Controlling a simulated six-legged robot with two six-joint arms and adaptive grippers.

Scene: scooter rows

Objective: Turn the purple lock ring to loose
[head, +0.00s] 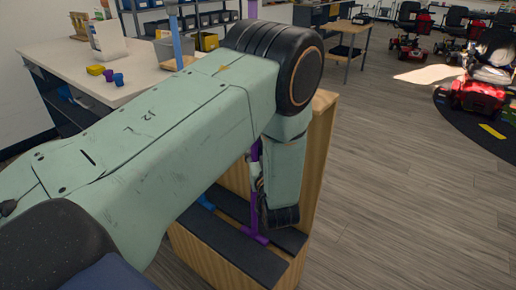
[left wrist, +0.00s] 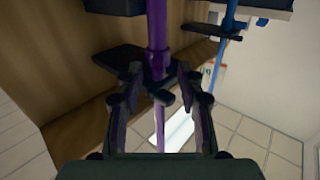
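A purple pole (head: 254,210) stands upright on a splayed purple foot on the wooden stand. My left arm covers its middle in the head view. In the left wrist view the purple pole (left wrist: 157,25) runs down from the top to a wider purple collar with a dark, knobbed part (left wrist: 158,68) around it. Which part is the lock ring and how it is turned I cannot tell. My left gripper (left wrist: 159,80) has its fingers apart on either side of this part; contact is not clear. My right gripper is in neither view.
A blue pole (left wrist: 225,45) stands beside the purple one. Red scooters (head: 475,95) stand far right; the floor between is clear.

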